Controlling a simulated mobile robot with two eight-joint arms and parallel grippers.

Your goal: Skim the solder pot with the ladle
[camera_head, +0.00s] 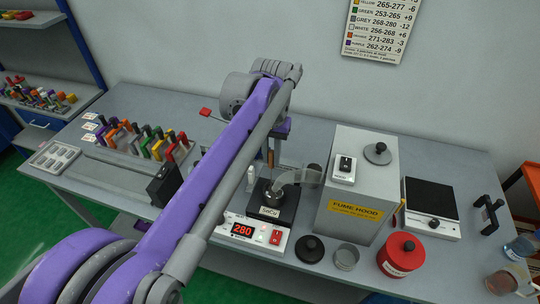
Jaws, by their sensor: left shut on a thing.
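The solder pot (273,207) is a black block with a dark round well, set on a white controller (255,236) whose red display reads 280. My left arm reaches across from the lower left. My left gripper (272,143) is largely hidden behind its own arm and is above and behind the pot. It is shut on a thin brown upright handle, apparently the ladle (270,158). The ladle's lower end is too small to make out, so I cannot tell if it touches the solder. My right gripper is not in view.
A grey fume hood (357,183) stands right of the pot, its clear nozzle reaching over the pot. In front are a black lid (310,249), a small metal cup (346,257) and a red canister (401,254). A hot plate (432,208) is farther right. Coloured tools (142,140) stand racked at left.

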